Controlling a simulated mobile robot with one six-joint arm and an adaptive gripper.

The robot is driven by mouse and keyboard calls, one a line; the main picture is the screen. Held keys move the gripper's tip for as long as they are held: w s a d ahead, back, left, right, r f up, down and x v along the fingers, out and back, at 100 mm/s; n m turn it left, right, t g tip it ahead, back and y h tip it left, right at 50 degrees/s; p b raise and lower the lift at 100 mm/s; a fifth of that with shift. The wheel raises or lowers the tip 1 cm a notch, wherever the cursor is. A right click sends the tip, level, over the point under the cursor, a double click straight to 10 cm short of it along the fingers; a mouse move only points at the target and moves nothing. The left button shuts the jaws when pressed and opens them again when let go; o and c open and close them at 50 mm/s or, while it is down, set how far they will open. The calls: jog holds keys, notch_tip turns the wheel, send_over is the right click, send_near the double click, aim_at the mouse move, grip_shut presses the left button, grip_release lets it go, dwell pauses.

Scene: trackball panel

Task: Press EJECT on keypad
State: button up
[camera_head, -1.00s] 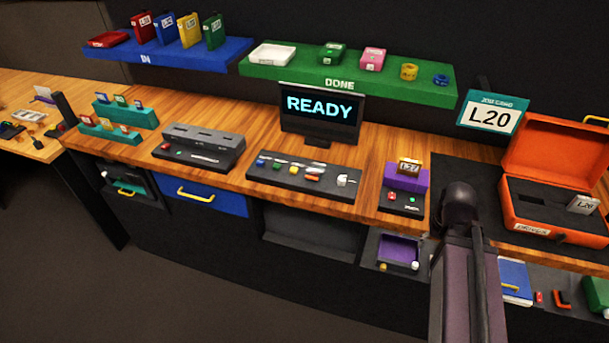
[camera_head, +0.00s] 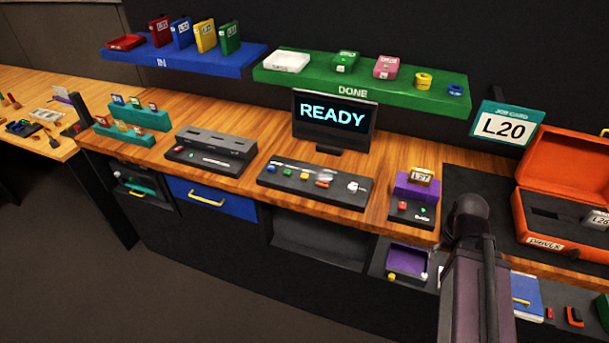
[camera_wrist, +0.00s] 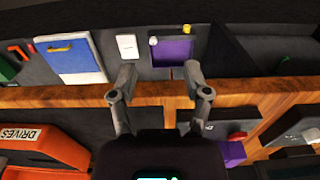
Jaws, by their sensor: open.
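No EJECT label is readable in either view, so I cannot tell which panel is the keypad. A low black panel (camera_head: 330,189) with several coloured buttons lies on the bench below the READY screen (camera_head: 333,115). To its right, a small black unit (camera_head: 400,216) has a red button (camera_head: 402,205), a green button and a purple block holding a card. In the wrist view my gripper (camera_wrist: 158,74) is open and empty, its two fingers apart over the bench's front edge. The purple block (camera_wrist: 233,153) is to its lower right.
An orange case (camera_head: 560,215) stands open at the right. A purple tray (camera_head: 408,258) is below the bench edge; it also shows beyond my fingers in the wrist view (camera_wrist: 173,50). A grey slotted unit (camera_head: 215,142) sits left. Blue and green shelves hang behind.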

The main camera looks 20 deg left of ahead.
grip_shut()
dwell(1.1)
